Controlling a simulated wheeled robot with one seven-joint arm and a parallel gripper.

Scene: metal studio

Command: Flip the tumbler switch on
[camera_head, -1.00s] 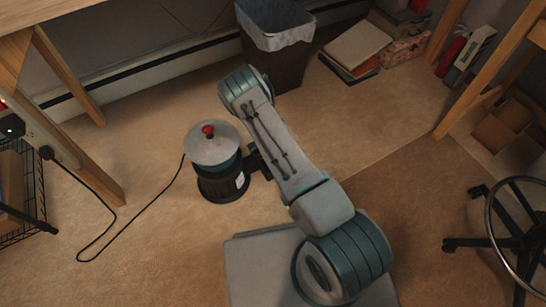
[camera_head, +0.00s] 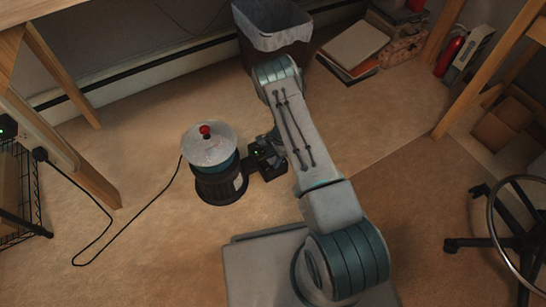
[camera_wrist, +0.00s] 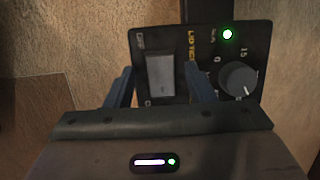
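The tumbler (camera_head: 212,172) stands upright on the carpet, with a pale lid and a red knob on top. Its black control box (camera_head: 267,162) is attached at its right side, with a green light lit. In the wrist view the panel (camera_wrist: 202,26) shows a grey rocker switch (camera_wrist: 160,76), a round dial (camera_wrist: 238,78) and a lit green lamp (camera_wrist: 227,34). My gripper (camera_wrist: 158,69) is open and empty, its two fingers apart on either side of the switch in the picture. I cannot tell whether they touch the panel. In the head view the fingers are mostly hidden.
A black cord (camera_head: 165,203) runs from the tumbler over the carpet to the left. A waste bin (camera_head: 276,45), books (camera_head: 352,50) and a wheeled chair base (camera_head: 512,232) stand around. A wooden desk leg (camera_head: 95,184) is at the left. Carpet around the tumbler is mostly clear.

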